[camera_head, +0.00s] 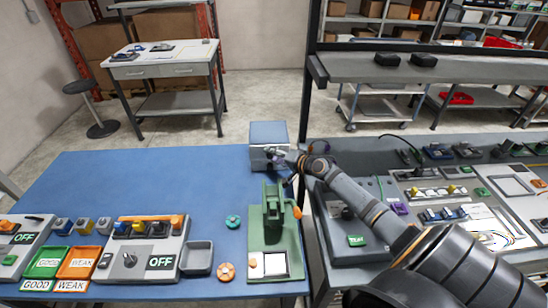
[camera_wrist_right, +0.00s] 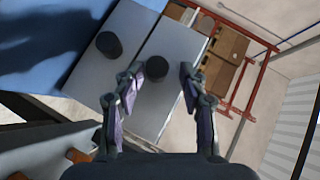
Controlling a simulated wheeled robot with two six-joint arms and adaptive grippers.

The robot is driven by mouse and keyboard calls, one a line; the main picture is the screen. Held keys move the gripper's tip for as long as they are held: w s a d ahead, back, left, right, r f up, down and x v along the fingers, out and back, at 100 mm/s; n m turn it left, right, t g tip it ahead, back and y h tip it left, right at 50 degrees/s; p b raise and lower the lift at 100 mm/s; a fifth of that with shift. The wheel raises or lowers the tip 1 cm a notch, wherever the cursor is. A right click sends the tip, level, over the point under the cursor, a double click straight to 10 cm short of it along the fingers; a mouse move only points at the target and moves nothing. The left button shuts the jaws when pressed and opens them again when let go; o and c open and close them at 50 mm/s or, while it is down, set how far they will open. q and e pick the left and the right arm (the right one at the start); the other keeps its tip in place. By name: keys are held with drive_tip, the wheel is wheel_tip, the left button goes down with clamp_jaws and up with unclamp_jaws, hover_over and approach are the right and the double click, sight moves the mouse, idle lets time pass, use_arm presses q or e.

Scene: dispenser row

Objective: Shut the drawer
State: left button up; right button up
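A small blue-grey drawer box (camera_head: 268,132) stands at the far right corner of the blue table. In the right wrist view it shows two pale grey fronts side by side, each with a round dark knob. One knob (camera_wrist_right: 108,44) is left of the gripper; the other knob (camera_wrist_right: 156,68) lies between the fingertips. My right gripper (camera_wrist_right: 160,74) is open, its fingers apart on either side of that knob, with visible gaps. In the head view the right gripper (camera_head: 275,155) is at the box's front and partly covers it. How far a drawer stands out is unclear. My left gripper is not in view.
A green press-like fixture (camera_head: 274,215) stands just in front of the box, close to my right arm. Switch panels and small trays (camera_head: 198,257) fill the near blue table (camera_head: 165,180). The table's far middle is clear. A grey bench (camera_head: 335,262) with parts lies right.

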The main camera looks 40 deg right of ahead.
drive_tip(key=shift+d+f, duration=0.1)
drive_tip(key=v, duration=0.7)
drive_tip(key=shift+s, duration=0.15)
idle(0.7)
